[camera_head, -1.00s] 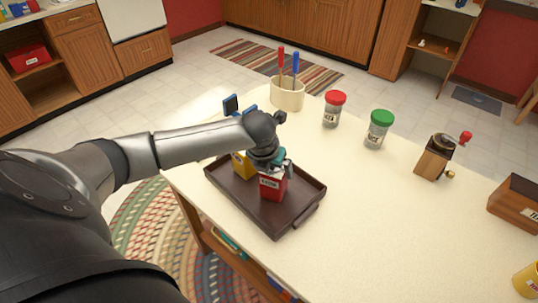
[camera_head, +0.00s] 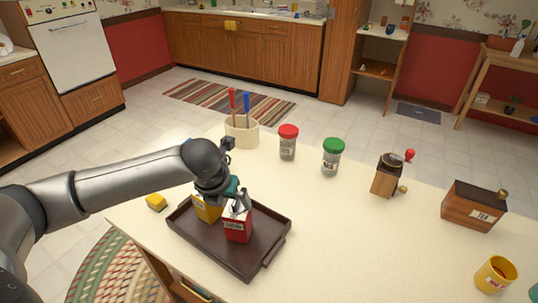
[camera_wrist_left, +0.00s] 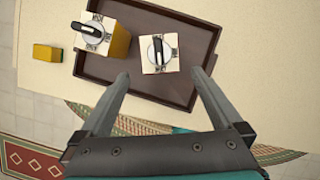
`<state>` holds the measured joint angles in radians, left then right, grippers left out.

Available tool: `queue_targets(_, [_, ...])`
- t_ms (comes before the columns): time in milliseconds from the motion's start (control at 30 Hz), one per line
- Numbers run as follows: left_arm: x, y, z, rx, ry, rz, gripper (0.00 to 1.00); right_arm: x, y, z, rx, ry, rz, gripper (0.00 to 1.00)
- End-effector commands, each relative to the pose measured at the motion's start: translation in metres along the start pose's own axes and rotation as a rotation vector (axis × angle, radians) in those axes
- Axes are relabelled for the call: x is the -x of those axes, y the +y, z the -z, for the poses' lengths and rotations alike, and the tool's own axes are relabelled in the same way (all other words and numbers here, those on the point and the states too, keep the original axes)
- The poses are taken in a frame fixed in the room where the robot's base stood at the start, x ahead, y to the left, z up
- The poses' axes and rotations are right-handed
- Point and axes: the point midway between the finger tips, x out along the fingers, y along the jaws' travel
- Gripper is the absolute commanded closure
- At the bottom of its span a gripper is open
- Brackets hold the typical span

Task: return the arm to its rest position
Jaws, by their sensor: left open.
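My left arm reaches in from the left in the head view. Its gripper (camera_head: 238,197) is over the dark brown tray (camera_head: 266,268), close to the top of a red box (camera_head: 238,227). In the left wrist view the gripper (camera_wrist_left: 161,75) has its two fingers spread wide with nothing between the tips. The red box's white top with a dark and silver piece (camera_wrist_left: 158,53) lies just beyond the fingertips. A yellow box (camera_head: 207,208) stands beside the red one on the tray, partly hidden by the gripper. My right gripper is out of view.
A small yellow block (camera_head: 156,202) lies left of the tray. Behind stand a utensil crock (camera_head: 242,133), a red-lidded jar (camera_head: 288,144) and a green-lidded jar (camera_head: 333,159). A grinder (camera_head: 386,178), a tea box (camera_head: 473,207) and a yellow mug (camera_head: 495,275) are at right.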

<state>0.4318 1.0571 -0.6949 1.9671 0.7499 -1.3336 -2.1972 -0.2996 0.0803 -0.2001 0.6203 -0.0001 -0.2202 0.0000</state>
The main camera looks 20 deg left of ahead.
Motion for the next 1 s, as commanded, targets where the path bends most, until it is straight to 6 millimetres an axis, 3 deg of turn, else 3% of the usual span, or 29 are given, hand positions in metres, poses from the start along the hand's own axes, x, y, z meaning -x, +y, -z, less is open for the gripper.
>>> queue_targets(167, [-0.001, -0.003, 0.002, 0.01, 0.002, 0.005, 0.0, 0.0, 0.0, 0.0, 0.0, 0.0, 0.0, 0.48])
queue_targets(367, [-0.009, -0.04, 0.033, 0.204, 0.027, 0.062, 0.0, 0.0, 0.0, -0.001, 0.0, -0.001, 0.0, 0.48])
queue_targets(500, [-0.011, -0.078, 0.069, 0.496, 0.064, 0.121, 0.0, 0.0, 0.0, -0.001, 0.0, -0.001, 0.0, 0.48])
queue_targets(700, [-0.005, -0.114, 0.114, 0.989, 0.134, 0.169, 0.0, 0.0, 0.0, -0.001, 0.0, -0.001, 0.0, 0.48])
queue_targets(833, [0.003, -0.125, 0.14, 1.345, 0.182, 0.166, 0.0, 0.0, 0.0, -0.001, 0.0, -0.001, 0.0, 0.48])
queue_targets(1000, [0.013, -0.124, 0.171, 1.832, 0.225, 0.114, 0.0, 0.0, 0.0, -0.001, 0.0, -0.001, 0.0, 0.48])
